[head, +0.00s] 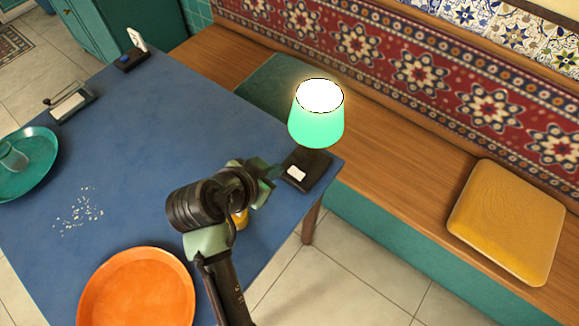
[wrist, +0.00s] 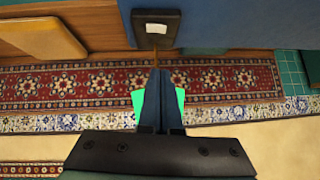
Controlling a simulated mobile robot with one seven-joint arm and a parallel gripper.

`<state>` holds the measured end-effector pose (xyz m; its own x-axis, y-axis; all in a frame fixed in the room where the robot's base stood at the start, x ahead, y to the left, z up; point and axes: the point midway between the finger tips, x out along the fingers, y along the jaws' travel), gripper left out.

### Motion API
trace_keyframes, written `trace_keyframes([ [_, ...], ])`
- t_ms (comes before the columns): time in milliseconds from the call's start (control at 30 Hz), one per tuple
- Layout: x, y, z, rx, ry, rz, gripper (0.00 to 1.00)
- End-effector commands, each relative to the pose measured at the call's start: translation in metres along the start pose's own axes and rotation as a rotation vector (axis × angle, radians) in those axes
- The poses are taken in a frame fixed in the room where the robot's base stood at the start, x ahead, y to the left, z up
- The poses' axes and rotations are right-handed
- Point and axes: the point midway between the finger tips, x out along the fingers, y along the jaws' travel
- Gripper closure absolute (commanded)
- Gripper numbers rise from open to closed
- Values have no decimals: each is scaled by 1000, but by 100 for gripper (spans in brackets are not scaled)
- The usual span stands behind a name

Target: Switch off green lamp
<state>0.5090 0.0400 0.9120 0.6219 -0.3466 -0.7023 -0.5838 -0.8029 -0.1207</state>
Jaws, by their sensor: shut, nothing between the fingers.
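The green lamp (head: 316,122) stands at the far right corner of the blue table, and its shade glows brightly at the top. Its dark base (head: 317,172) carries a white switch (head: 296,173) on the near left side. The wrist view shows the base (wrist: 140,38) and the white switch (wrist: 156,28) at the top, and parts of the green shade (wrist: 138,103) on both sides of my fingers. My gripper (head: 272,172) is shut and empty, just left of the base in the head view. The pictures do not show clearly whether it touches the lamp.
The blue table (head: 150,120) holds an orange plate (head: 137,290), a teal tray (head: 40,160) with a glass, and white crumbs (head: 78,212). A small orange item (head: 240,219) is partly hidden behind my arm. A wooden bench (head: 400,190) with a yellow cushion (head: 507,220) runs behind.

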Motion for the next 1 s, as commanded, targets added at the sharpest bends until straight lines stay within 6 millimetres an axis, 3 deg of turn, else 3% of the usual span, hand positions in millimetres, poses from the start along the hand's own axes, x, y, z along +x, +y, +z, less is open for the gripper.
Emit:
trace_keyframes([
  [433,8,0,0,1,1,1,100],
  [967,103,0,0,2,0,2,100],
  [1000,108,0,7,-1,-3,2,100],
])
